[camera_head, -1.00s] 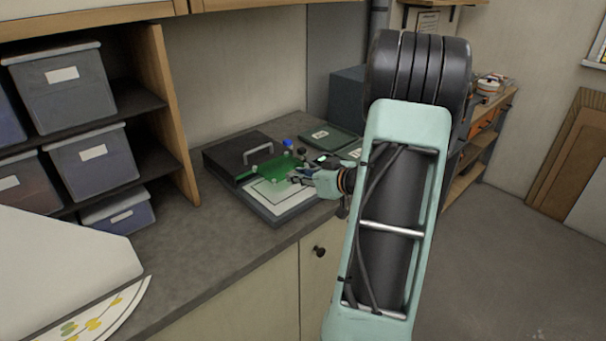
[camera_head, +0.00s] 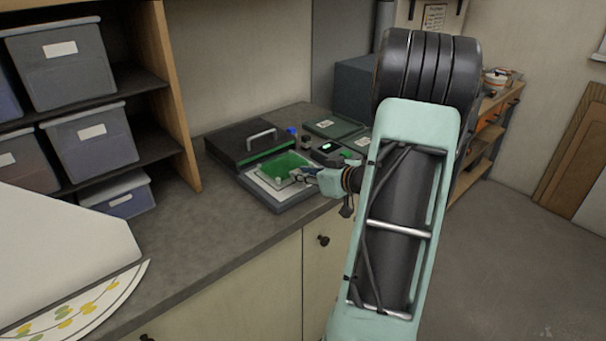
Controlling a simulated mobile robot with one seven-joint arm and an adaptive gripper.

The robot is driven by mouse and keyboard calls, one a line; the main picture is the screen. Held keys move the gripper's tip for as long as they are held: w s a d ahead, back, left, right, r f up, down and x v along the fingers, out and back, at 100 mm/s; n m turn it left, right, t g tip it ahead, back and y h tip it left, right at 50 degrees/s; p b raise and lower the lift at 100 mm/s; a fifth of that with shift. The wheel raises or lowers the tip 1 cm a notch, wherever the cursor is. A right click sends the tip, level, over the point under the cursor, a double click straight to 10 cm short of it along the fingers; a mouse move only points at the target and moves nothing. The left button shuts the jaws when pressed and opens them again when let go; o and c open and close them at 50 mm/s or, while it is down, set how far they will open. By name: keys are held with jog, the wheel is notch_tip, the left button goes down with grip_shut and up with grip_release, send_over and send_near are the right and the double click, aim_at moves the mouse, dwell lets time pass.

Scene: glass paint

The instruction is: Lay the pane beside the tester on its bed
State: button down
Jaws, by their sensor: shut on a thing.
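The tester (camera_head: 237,147) is a dark box with a pale handle on the worktop, at the middle of the head view. Its bed (camera_head: 282,205) extends toward the front right, with a white surface inside a grey frame. The pane (camera_head: 285,166) is a bright green sheet over the bed, close to its surface and roughly flat. I cannot tell whether it touches the bed. My gripper (camera_head: 303,175) is shut on the pane's right edge, reaching in from the right. The fingertips are small and partly hard to make out.
A blue-capped bottle (camera_head: 291,133), a small dark device with a lit green display (camera_head: 327,148) and green-grey labelled trays (camera_head: 333,130) stand behind the bed. Storage bins (camera_head: 61,75) fill the shelves at left.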

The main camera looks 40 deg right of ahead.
jog(key=shift+f+p, duration=0.4)
jog(key=shift+f, duration=0.15)
dwell(2.1)
jog(key=c, duration=1.7)
grip_release()
jog(key=v, duration=1.2)
